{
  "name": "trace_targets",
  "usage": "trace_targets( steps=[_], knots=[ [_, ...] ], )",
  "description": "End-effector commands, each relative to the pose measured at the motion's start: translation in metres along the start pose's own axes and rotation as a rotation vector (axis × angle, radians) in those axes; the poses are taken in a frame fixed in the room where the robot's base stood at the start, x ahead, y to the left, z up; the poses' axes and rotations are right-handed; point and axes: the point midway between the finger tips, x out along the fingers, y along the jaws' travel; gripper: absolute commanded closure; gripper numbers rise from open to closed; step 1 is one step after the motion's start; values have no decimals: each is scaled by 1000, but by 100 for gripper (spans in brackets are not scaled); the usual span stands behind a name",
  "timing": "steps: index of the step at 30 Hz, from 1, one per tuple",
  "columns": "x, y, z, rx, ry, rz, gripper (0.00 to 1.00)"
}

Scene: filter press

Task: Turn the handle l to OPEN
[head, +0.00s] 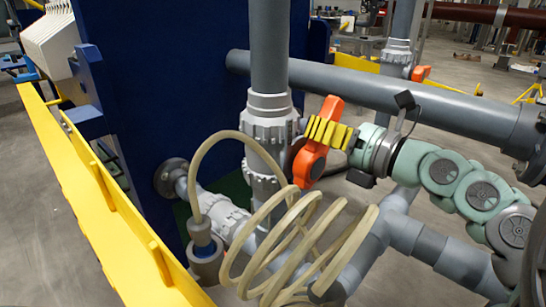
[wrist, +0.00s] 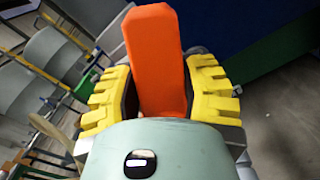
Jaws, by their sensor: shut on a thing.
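The orange valve handle (head: 312,158) sits on the grey valve body (head: 268,140) of the vertical pipe in the head view. Its long bar stands tilted, upper end leaning right. My gripper (head: 328,132) comes from the right with its yellow toothed fingers closed around the handle's upper part. In the wrist view the orange handle (wrist: 156,60) stands between the two yellow fingers of my gripper (wrist: 158,95), one finger on each side. Gaps seem to show beside the bar there. The handle's hub is partly hidden, and no OPEN marking is readable.
A coiled beige hose (head: 300,245) hangs just below the handle. A grey horizontal pipe (head: 400,95) runs behind my arm. A dark blue panel (head: 160,80) stands to the left, with a yellow rail (head: 100,190) beside it. Another orange handle (head: 420,73) is farther back.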

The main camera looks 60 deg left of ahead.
Motion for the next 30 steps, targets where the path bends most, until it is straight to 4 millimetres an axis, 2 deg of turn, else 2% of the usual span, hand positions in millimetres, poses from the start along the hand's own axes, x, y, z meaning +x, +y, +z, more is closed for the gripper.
trace_targets(
  steps=[9,17,30],
  knots=[
    [0,17,-3,-262,-6,10,99],
    [0,28,1,-371,-8,11,99],
    [1,39,-8,-610,-7,12,99]
  ],
)
